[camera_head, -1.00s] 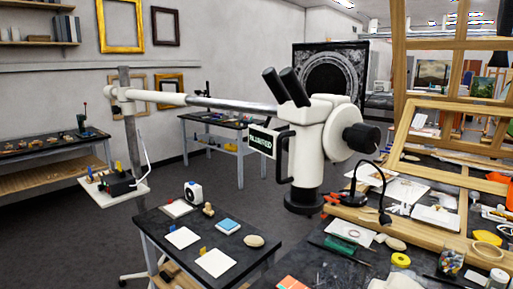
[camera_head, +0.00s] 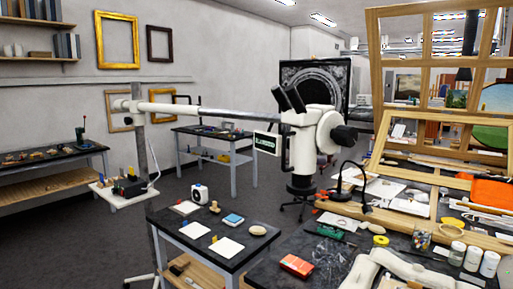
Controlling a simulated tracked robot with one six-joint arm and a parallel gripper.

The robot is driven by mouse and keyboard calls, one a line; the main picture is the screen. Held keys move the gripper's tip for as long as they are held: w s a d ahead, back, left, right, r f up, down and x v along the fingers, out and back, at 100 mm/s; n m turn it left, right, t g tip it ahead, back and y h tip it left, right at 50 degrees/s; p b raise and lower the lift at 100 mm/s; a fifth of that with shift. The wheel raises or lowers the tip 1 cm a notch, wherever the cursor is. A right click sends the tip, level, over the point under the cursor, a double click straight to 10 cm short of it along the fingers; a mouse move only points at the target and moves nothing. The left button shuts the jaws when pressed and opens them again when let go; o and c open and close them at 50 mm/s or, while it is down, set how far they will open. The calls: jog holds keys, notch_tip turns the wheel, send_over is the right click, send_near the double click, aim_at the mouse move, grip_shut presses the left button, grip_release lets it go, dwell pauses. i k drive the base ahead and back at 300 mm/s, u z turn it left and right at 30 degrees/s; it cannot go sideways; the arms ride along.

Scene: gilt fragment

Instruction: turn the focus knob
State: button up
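A white stereo microscope (camera_head: 305,140) hangs on a long horizontal boom in the middle of the view. Its black twin eyepieces point up and left, and its black objective end faces down over the workbench. A black round knob (camera_head: 344,134) sticks out on the right side of the white head; it looks like the focus knob. Nothing touches it. White parts that look like my arm show at the bottom right edge, well below the microscope. My gripper is not clearly visible there.
A black-topped side table (camera_head: 186,251) with cards and small items stands at front left. The cluttered workbench (camera_head: 318,262) holds a red box (camera_head: 296,265), jars (camera_head: 473,259) and a lamp (camera_head: 365,181). A wooden frame easel (camera_head: 372,75) rises at right. Dark floor is open at left.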

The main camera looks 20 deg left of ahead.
aim_at(345, 136)
jog(key=u, duration=0.85)
jog(key=i, duration=0.95)
jog(key=u, duration=1.45)
